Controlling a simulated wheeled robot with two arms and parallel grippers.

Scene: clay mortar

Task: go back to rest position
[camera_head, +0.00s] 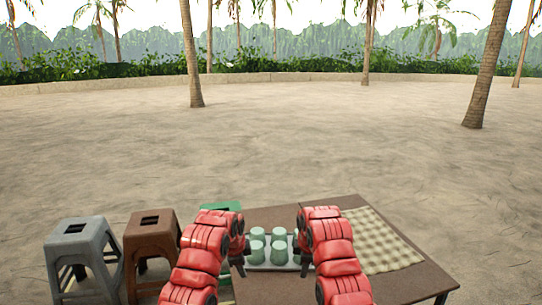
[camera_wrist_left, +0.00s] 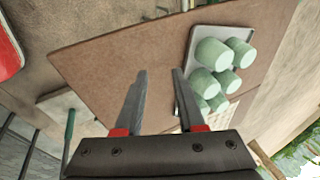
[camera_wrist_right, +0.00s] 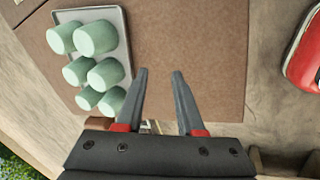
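My left gripper (camera_wrist_left: 160,85) is open and empty over the brown table, to the left of the tray in the head view. Its fingertips also show in the head view (camera_head: 241,266). My right gripper (camera_wrist_right: 161,85) is open and empty over the table, on the tray's other side. Both arms are red and reach forward side by side in the head view. Several pale green cups (camera_head: 257,250) stand on a light grey tray (camera_wrist_right: 126,40) between the two grippers. Neither gripper touches the cups.
The brown table (camera_head: 400,285) has a checked cloth (camera_head: 378,240) on its right side. A grey stool (camera_head: 80,240), a brown stool (camera_head: 150,240) and a partly hidden green stool (camera_head: 222,207) stand to the left. Open sand with palm trunks (camera_head: 190,60) lies beyond.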

